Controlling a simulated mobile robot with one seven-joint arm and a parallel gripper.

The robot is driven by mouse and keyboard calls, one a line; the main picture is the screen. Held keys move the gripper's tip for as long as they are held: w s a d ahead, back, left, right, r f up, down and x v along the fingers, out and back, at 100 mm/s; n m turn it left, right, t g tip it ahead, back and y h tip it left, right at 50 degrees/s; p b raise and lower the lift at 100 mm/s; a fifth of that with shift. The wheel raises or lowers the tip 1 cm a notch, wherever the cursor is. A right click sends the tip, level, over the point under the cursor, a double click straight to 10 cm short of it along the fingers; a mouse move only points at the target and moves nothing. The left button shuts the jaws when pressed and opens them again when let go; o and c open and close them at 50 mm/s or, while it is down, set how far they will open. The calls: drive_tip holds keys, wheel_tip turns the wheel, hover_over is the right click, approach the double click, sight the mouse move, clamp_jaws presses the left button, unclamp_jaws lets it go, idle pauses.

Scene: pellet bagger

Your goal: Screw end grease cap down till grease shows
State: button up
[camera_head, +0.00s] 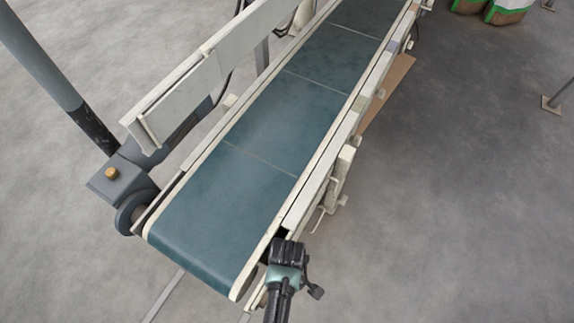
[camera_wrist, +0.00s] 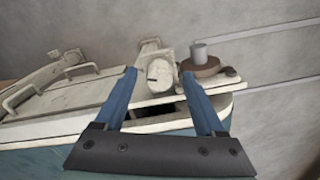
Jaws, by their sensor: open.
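The conveyor (camera_head: 255,135) has a teal belt and cream side rails. In the wrist view, a small grey cylinder (camera_wrist: 199,52) stands on a round brown base (camera_wrist: 201,67) near the rail's end, just right of my right finger; it looks like the end grease cap, but I cannot be sure. A cream block with a round face (camera_wrist: 159,72) shows between my fingers. My gripper (camera_wrist: 160,77) is open, its blue fingers spread with nothing held. In the head view my gripper (camera_head: 287,248) is at the belt's near right corner, hiding the parts there.
A grey gearbox (camera_head: 118,180) with a brass-coloured knob (camera_head: 111,174) sits at the belt's left end. Cream brackets (camera_head: 340,175) and a thin handle stick out from the right rail. Bags (camera_head: 508,10) stand at the far right. The grey floor right of the conveyor is mostly clear.

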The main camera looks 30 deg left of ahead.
drive_tip(key=shift+f, duration=0.1)
clamp_jaws()
idle(0.3)
drive_tip(key=shift+m+p, duration=0.9)
drive_tip(key=shift+m, duration=0.2)
drive_tip(key=m+p, duration=0.1)
drive_tip(key=m, duration=0.2)
drive_tip(key=shift+m+p, duration=0.3)
drive_tip(key=shift+p, duration=0.1)
drive_tip(key=m+p, duration=0.2)
drive_tip(key=m, duration=0.4)
drive_tip(key=shift+m, duration=0.3)
